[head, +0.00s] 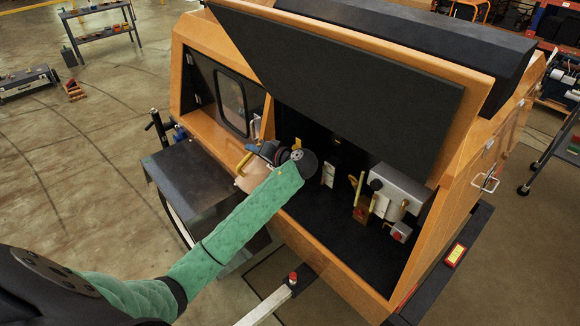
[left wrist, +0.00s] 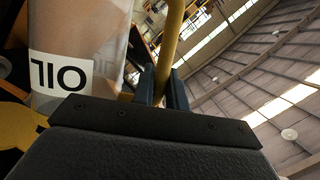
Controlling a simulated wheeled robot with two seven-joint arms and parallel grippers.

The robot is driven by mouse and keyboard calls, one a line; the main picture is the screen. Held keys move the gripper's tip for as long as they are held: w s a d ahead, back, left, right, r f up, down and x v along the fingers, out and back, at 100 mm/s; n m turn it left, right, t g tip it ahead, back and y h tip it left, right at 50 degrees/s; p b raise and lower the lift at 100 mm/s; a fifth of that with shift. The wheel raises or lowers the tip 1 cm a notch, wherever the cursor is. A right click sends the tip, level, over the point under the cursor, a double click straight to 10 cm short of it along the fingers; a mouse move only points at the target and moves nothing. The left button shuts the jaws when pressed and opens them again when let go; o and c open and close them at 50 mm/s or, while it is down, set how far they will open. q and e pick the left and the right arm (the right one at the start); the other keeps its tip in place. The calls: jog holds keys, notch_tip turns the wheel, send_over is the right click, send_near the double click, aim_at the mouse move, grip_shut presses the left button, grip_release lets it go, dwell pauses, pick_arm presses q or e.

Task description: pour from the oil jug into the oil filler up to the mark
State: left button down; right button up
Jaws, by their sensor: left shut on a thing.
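The oil jug (head: 250,180) is a pale, see-through vessel with a yellow handle, at the open side of the orange housing. In the left wrist view the jug (left wrist: 105,40) shows a white label reading OIL. My left gripper (head: 262,150) is shut on its handle (left wrist: 170,45), which runs between the two fingers. My gripper and wrist hide part of the jug in the head view. The oil level and the mark cannot be made out. I cannot tell for sure which fitting in the bay is the oil filler. My right gripper is not in view.
The orange housing (head: 290,211) has a raised dark lid panel (head: 350,70) above the bay. Inside stand a grey box (head: 401,184) and brass-coloured uprights (head: 361,193). A dark-topped stand (head: 190,176) is left of the bay. Open floor lies at the left.

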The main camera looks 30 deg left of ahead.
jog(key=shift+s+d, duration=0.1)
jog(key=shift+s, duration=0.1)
pick_arm(q)
jog(key=shift+w, duration=0.1)
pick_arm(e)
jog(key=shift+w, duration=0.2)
pick_arm(q)
jog(key=shift+w, duration=0.1)
jog(key=shift+d+m+p, duration=0.1)
jog(key=shift+m+p, duration=0.2)
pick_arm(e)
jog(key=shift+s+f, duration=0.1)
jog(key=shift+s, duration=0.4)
pick_arm(q)
jog(key=shift+w+f, duration=0.1)
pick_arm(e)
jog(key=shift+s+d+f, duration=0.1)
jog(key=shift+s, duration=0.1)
pick_arm(q)
jog(key=shift+y, duration=0.3)
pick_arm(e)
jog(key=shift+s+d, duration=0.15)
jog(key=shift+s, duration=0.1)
pick_arm(q)
jog(key=shift+w+d, duration=0.1)
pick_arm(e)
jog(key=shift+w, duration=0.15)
